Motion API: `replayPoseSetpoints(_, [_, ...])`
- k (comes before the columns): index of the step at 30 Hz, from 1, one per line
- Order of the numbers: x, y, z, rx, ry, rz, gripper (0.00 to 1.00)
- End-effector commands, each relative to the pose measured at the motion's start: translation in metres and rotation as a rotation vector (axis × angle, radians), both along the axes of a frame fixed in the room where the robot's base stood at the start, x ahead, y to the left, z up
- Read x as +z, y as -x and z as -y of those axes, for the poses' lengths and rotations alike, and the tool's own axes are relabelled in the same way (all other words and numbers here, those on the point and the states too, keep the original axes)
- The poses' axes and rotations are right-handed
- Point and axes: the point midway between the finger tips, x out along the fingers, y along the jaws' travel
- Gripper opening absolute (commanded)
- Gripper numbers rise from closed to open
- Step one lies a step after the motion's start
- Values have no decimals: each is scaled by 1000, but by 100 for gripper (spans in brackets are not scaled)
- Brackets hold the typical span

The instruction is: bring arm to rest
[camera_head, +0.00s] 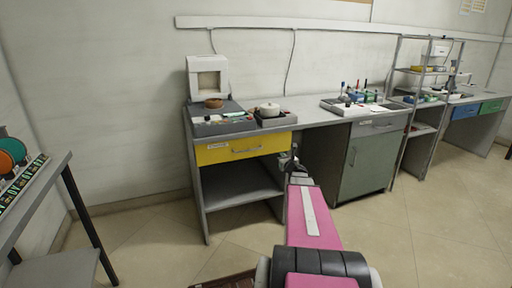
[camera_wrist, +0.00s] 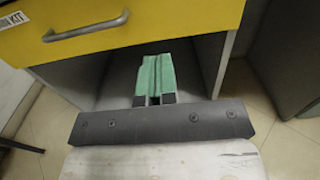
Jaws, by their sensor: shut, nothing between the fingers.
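My pink arm (camera_head: 312,220) reaches forward from the bottom of the head view towards the workbench. My gripper (camera_head: 291,158) is at its far end, in front of the bench and by the right end of the yellow drawer (camera_head: 240,148). In the wrist view my gripper (camera_wrist: 157,72) shows two green fingers lying side by side, shut, with nothing seen between them. Behind them is the open space under the yellow drawer (camera_wrist: 170,18), whose handle shows at the upper left.
A grey-green cabinet (camera_head: 366,163) stands right of my gripper. A side table (camera_head: 52,172) is at the left.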

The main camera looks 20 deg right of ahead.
Motion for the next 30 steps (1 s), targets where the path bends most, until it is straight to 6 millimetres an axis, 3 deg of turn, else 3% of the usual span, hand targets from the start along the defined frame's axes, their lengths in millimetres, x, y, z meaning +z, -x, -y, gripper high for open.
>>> replayPoseSetpoints(5, [0,2,-7,18,27,-4,0])
replayPoseSetpoints(8, [-2,3,-30,75,116,-19,0])
replayPoseSetpoints(16, [-23,26,-146,420,614,-73,0])
replayPoseSetpoints(21, [-49,60,-220,718,989,-83,0])
replayPoseSetpoints(24, [-66,86,-255,906,1203,-77,0])
replayPoseSetpoints(30, [-98,146,-302,1307,1601,-42,0])
